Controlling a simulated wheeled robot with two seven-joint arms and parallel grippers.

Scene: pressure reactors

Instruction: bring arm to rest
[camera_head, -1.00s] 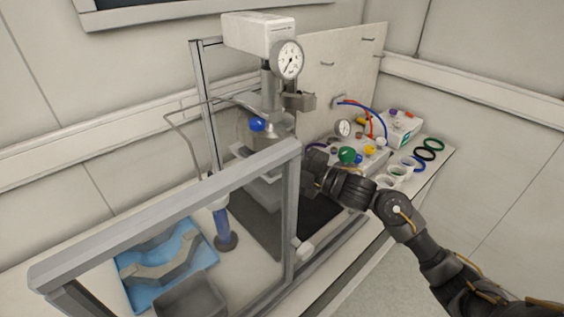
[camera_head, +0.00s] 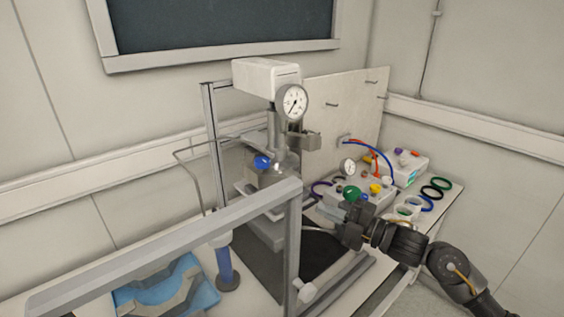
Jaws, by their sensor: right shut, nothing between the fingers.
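My right arm comes in from the lower right. My right gripper (camera_head: 338,222) is at its end, shut and empty, in front of the small control box (camera_head: 378,193) with coloured knobs and just right of the frame's front post. The pressure reactor (camera_head: 281,128), with a white head and a round dial gauge (camera_head: 292,102), stands to the left of and behind the gripper. My left gripper is not in view.
A grey metal frame (camera_head: 170,243) crosses the front left. Coloured rings (camera_head: 436,187) lie at the bench's right end. Open floor lies to the right.

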